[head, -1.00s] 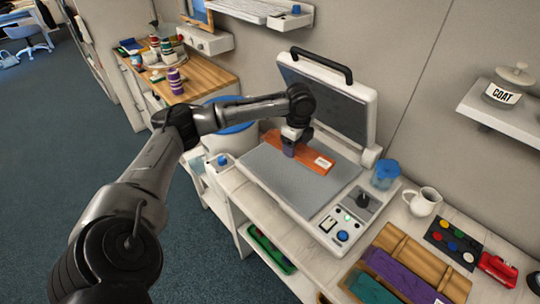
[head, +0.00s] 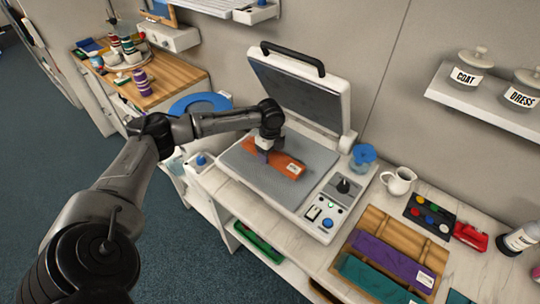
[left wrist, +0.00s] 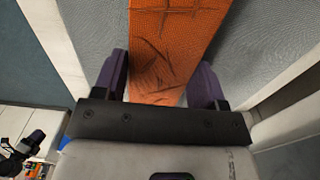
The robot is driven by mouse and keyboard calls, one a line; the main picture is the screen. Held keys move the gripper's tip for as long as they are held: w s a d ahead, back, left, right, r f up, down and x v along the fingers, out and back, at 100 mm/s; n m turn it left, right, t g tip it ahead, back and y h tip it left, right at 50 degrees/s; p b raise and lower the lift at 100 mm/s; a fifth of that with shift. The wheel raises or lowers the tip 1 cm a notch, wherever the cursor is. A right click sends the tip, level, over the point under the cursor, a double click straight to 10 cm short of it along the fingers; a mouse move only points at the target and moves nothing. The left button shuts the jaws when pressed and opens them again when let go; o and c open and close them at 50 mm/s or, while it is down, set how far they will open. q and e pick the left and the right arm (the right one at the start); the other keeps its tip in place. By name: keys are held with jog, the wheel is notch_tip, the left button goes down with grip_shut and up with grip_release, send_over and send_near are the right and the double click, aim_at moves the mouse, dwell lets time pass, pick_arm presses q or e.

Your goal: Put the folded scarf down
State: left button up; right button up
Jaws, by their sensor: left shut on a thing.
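The folded scarf (head: 288,167) is an orange strip with a white label at its right end. It lies over the grey pad (head: 290,191) of the open press; I cannot tell whether its whole underside touches the pad. My left gripper (head: 267,157) reaches down on the scarf's left part and is shut on it. In the left wrist view, the purple fingers (left wrist: 160,78) stand at either side of the orange scarf (left wrist: 168,40), which runs away from the gripper. My right gripper is not in view.
The press lid (head: 297,92) stands raised behind the pad. A control panel (head: 328,207), a blue-topped jar (head: 362,158) and a white jug (head: 397,181) are to the right. A wooden tray (head: 408,230) holds purple and teal folded cloths. A wooden-topped counter (head: 170,91) is at the back left.

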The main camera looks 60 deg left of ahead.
pick_arm(q)
notch_tip(320, 180, down, 2)
jog(key=shift+f+p, duration=0.1)
jog(key=shift+p, duration=0.2)
jog(key=shift+f, duration=0.1)
jog(key=shift+f, duration=0.2)
jog(key=o, duration=0.9)
jog(key=shift+o, duration=0.2)
jog(key=shift+r, duration=0.1)
notch_tip(320, 180, up, 11)
jog(key=b, duration=0.3)
jog(key=shift+f, duration=0.2)
jog(key=shift+r+b, duration=0.35)
jog(key=shift+r, duration=0.45)
